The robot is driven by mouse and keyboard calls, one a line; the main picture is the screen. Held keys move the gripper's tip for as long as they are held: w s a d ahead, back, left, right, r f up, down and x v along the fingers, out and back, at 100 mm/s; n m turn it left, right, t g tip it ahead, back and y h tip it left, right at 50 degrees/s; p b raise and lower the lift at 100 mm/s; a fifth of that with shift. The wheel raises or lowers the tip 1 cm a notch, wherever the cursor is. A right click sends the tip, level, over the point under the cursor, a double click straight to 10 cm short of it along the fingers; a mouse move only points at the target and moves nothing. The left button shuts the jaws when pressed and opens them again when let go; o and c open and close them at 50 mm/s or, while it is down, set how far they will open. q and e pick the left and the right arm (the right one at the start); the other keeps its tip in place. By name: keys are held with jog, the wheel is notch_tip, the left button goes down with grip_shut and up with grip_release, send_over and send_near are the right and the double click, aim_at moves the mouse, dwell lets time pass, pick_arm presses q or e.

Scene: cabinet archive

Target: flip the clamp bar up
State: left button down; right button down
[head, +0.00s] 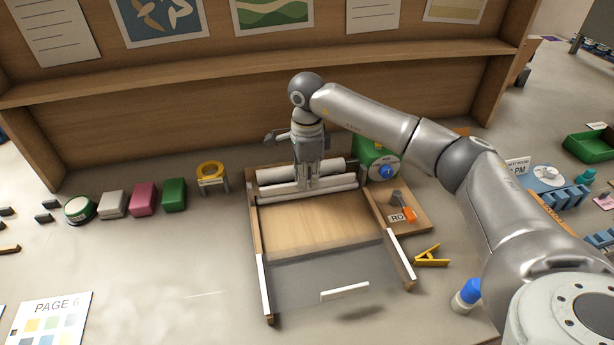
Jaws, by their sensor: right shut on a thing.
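A wooden press-like frame (257,262) stands on the table, with a wooden bed and a grey sheet at its front. A pale clamp bar (338,184) lies across the back of the frame, low and level, just in front of a white roller (270,175). My right gripper (308,185) points down from above and is shut on the clamp bar left of its middle. The fingers hide that part of the bar. My left gripper is not in view.
A green box with a blue knob (385,171) and a small side board with an orange-tipped lever (409,215) adjoin the right side. A yellow clip (431,256) lies nearby. Coloured blocks (143,198) and a tape stand (212,183) are left. A wooden back panel (200,125) rises behind.

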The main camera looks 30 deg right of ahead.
jog(key=shift+w+r+p, duration=0.15)
jog(key=shift+r+p, duration=0.35)
jog(key=shift+r, duration=1.25)
jog(key=c, duration=1.5)
grip_release()
notch_tip(320, 180, up, 12)
jog(key=shift+s+f, duration=0.1)
jog(key=shift+s, duration=0.1)
